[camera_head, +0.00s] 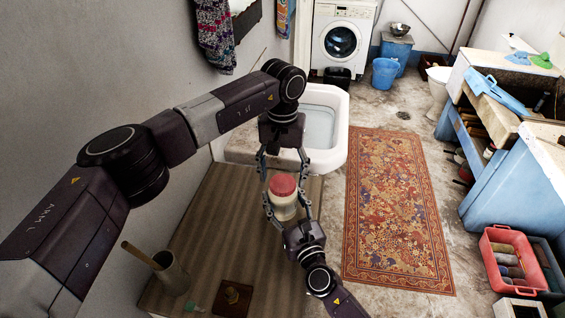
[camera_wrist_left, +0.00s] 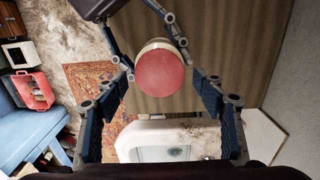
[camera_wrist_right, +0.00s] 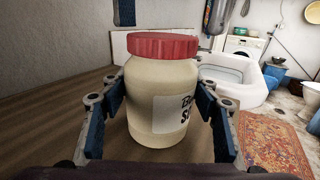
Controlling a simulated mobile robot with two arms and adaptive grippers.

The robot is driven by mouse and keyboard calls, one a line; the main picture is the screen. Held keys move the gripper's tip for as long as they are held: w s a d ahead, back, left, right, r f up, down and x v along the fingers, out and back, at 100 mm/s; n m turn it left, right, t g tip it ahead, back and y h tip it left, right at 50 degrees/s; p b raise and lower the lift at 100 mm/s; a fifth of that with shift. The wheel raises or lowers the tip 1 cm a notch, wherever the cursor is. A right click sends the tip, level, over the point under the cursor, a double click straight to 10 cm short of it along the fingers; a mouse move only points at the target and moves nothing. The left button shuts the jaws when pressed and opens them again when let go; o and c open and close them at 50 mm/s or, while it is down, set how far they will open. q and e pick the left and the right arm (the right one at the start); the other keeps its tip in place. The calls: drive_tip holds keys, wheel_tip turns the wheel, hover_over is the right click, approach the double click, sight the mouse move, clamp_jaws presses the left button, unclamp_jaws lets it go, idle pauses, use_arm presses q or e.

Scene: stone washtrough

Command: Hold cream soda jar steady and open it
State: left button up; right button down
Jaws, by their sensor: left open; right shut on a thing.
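The cream soda jar (camera_head: 284,208) is a cream-coloured jar with a red lid (camera_head: 283,185), standing upright on the brown wooden surface. My right gripper (camera_head: 287,205) is shut around the jar's body from the near side. In the right wrist view the jar (camera_wrist_right: 150,100) sits between the finger pads, its label partly hidden by one finger. My left gripper (camera_head: 283,165) is open above the jar, pointing down. In the left wrist view the lid (camera_wrist_left: 163,73) lies between and beyond the open fingers, with no visible contact. The lid sits on the jar.
A grey pot with a wooden stick (camera_head: 172,274) and a small brown block (camera_head: 232,297) stand on the near part of the wooden surface (camera_head: 225,230). A white stone basin (camera_head: 325,125) lies behind the jar. A patterned rug (camera_head: 395,210) lies to the right.

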use_arm(q)
drive_tip(key=shift+f, duration=0.8)
drive_tip(key=shift+c, duration=0.6)
